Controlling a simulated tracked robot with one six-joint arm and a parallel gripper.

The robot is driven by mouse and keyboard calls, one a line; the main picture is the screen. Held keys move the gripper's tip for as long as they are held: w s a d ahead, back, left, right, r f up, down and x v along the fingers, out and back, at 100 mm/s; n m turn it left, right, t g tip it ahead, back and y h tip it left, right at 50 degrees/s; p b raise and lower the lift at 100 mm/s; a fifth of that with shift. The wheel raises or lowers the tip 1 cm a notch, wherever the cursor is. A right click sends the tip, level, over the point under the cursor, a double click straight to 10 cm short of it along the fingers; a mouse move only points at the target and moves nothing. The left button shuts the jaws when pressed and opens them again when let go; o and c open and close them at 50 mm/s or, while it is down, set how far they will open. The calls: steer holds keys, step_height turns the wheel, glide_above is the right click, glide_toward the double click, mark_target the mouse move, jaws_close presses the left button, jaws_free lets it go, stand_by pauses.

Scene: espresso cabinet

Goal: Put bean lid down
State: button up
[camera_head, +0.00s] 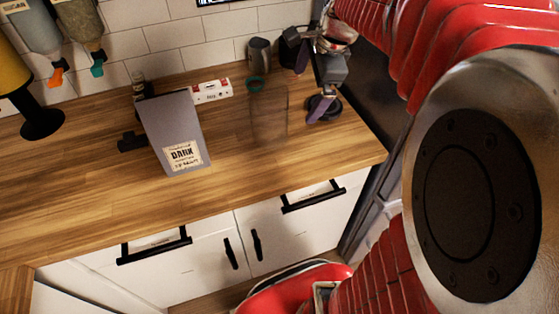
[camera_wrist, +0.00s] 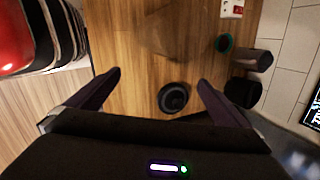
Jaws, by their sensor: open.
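The bean lid, a dark round lid with a raised knob, lies on the wooden counter near its right end in the head view (camera_head: 332,108). It also shows in the wrist view (camera_wrist: 174,98), between and below my fingers. My gripper (camera_wrist: 159,79) is open, with a dark purple finger on either side and nothing held. The lid looks apart from both fingers. In the head view my gripper partly covers the lid. A clear, see-through container (camera_head: 268,115) stands left of the lid; its outline is faint.
A grey bag labelled DARK (camera_head: 172,125) stands left on the counter (camera_head: 80,170). A small white box (camera_head: 212,91), a teal ring-like item (camera_head: 255,84) and a grey cup (camera_head: 259,53) are towards the wall. The front middle of the counter is clear.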

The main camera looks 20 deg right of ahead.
steer(key=s+a+f+n+t, duration=0.1)
steer(key=s+a+f+n, duration=0.2)
steer(key=s+a+n, duration=1.1)
steer(key=s+n, duration=0.2)
steer(key=n, duration=0.4)
steer(key=shift+s+h, duration=0.2)
steer(key=shift+h, duration=0.1)
